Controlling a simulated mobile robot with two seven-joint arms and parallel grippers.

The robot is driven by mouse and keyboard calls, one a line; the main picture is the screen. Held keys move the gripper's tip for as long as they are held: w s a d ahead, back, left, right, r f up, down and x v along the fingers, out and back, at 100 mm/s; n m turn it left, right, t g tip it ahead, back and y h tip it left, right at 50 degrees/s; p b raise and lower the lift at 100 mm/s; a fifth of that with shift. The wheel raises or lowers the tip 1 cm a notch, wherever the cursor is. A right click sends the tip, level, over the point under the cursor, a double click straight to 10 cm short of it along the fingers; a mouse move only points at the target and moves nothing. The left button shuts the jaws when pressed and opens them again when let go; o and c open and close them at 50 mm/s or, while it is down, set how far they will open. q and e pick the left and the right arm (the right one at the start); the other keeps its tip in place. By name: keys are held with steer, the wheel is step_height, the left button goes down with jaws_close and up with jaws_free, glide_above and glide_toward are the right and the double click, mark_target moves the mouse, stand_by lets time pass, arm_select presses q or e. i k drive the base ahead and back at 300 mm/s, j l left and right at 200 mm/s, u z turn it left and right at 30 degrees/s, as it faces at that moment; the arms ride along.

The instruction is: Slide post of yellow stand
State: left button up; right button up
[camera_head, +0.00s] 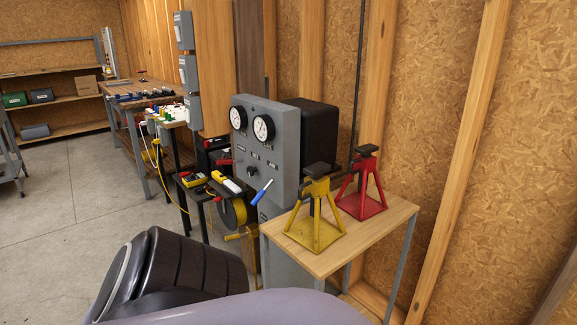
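The yellow stand (320,232) stands upright on a small wooden table (374,239). It is a jack stand with splayed legs, a square base and a yellow collar on top. Its post (317,170) has a dark saddle head, which sits low, just above the collar. A dark part of the post shows between the legs. Nothing of mine touches the stand. Neither of my grippers is in view. A lavender, rounded part, likely one of my arm links, crosses the bottom edge in front of the table.
A similar red stand (363,200) is close on the right of the yellow one. A grey gauge panel (276,157) rises directly behind and left. A wooden wall with studs bounds the right. Benches with tools and a cable reel (233,212) stand left.

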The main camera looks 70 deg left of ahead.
mark_target(316, 171)
steer(key=u, duration=2.1)
